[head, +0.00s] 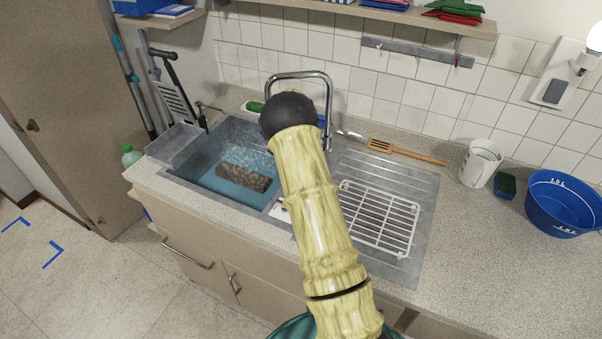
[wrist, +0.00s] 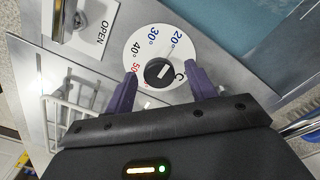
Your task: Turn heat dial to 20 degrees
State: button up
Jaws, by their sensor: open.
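The heat dial (wrist: 147,52) is a white disc on the metal sink surround in the wrist view. It is marked 20°, 30°, 40° and a red 50°, with a letter C at the right. Its dark round knob (wrist: 158,73) sits in the middle with a short white mark; which number the mark points at is unclear. My gripper (wrist: 161,76) is open, with one dark purple finger on each side of the knob. I cannot tell whether either finger touches it. In the head view my arm hides the dial and the gripper.
A lever with an OPEN label (wrist: 101,31) is beside the dial. The water-filled sink (head: 210,190) lies left of my arm, the faucet (head: 328,95) behind, and a white rack (head: 398,243) right. A jug (head: 480,164) and blue basin (head: 568,212) stand further right.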

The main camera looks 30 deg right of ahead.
jog(key=shift+r, duration=0.1)
notch_tip(320, 180, up, 17)
jog(key=b, duration=0.2)
jog(key=shift+r, duration=0.15)
dwell(0.5)
jog(key=s+a+f+n+t, duration=0.1)
jog(key=s+a+n, duration=0.5)
jog(key=s, duration=0.3)
jog(key=s+a+f+n, duration=0.2)
jog(key=s+a+n, duration=0.4)
jog(key=s, duration=0.3)
jog(key=s+a+f+n+t, duration=0.1)
jog(key=s+a+f+n, duration=0.1)
jog(key=s+a+n, duration=0.4)
jog(key=s+n, duration=0.1)
jog(key=s, duration=0.2)
jog(key=shift+s+n+t, duration=0.2)
jog(key=shift+n+t, duration=0.1)
jog(key=shift+w, duration=0.1)
